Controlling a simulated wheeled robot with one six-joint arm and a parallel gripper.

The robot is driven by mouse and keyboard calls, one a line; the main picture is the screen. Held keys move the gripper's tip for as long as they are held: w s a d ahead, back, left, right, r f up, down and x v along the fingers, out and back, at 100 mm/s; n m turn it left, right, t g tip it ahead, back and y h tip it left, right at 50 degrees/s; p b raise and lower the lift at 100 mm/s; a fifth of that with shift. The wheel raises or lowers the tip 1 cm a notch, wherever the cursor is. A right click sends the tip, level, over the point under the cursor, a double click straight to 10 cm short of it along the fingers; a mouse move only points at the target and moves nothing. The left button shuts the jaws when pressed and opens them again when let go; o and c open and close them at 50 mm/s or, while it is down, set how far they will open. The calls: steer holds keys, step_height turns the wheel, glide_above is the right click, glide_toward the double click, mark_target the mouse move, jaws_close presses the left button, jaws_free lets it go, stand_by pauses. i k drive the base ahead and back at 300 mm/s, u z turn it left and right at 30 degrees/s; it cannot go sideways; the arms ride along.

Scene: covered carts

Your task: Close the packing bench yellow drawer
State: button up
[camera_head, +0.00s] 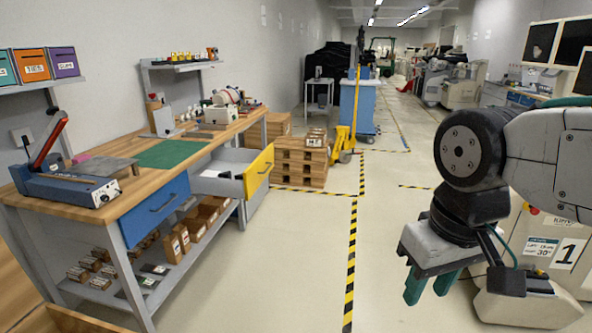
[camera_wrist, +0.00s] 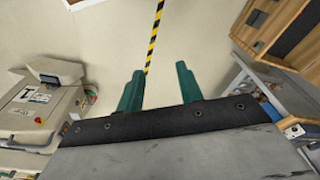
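The packing bench (camera_head: 225,133) runs along the left wall with a wooden top. Its yellow drawer (camera_head: 258,171) is pulled out, with grey sides and a dark handle on the yellow front. Something flat and pale lies inside it. The blue drawer (camera_head: 155,208) to its left is shut. My gripper (camera_head: 430,286) hangs at the right over open floor, well apart from the drawer. Its two green fingers are spread with nothing between them. The wrist view also shows the open gripper (camera_wrist: 160,95), pointed at bare floor.
Stacked wooden pallets (camera_head: 301,160) stand just beyond the yellow drawer. A yellow pallet jack (camera_head: 346,140) is behind them. Black-yellow floor tape (camera_head: 351,255) crosses the clear floor between bench and gripper. A pale machine (camera_head: 530,300) stands at the right, near my arm.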

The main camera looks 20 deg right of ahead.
mark_target(255, 165)
steer(key=i, duration=0.9)
steer(key=u, duration=0.2)
steer(key=k, duration=0.35)
steer(key=z, duration=0.45)
steer(key=i, duration=1.4)
steer(key=u, duration=0.55)
